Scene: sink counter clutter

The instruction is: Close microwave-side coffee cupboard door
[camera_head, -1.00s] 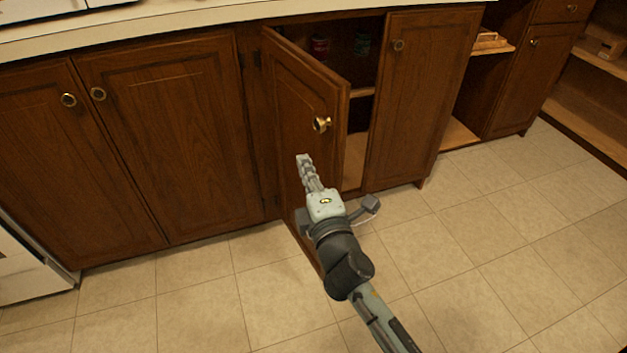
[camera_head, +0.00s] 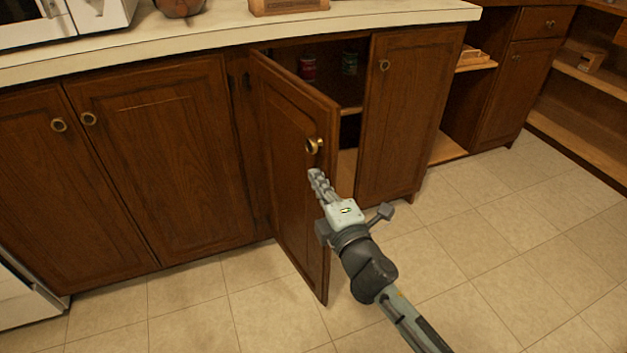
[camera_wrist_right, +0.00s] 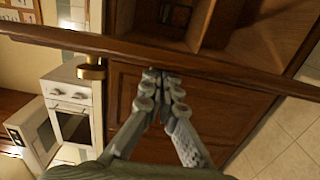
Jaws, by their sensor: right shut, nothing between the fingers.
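The brown wooden cupboard door (camera_head: 288,170) stands open, swung out toward me with its hinge side at left. Its brass knob (camera_head: 314,146) sits near the door's free edge. My right gripper (camera_head: 315,174) is shut and empty, just below the knob in the head view. In the right wrist view the shut fingertips (camera_wrist_right: 161,74) lie close to the door's edge (camera_wrist_right: 200,62), with the knob (camera_wrist_right: 91,69) to their left. I cannot tell whether they touch the door. My left gripper is not in view.
Cans (camera_head: 307,67) stand on the shelf inside the open cupboard. A closed door (camera_head: 409,115) is to its right, and closed doors (camera_head: 166,155) are to its left. The countertop (camera_head: 215,36) runs above. The tiled floor (camera_head: 480,230) is clear.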

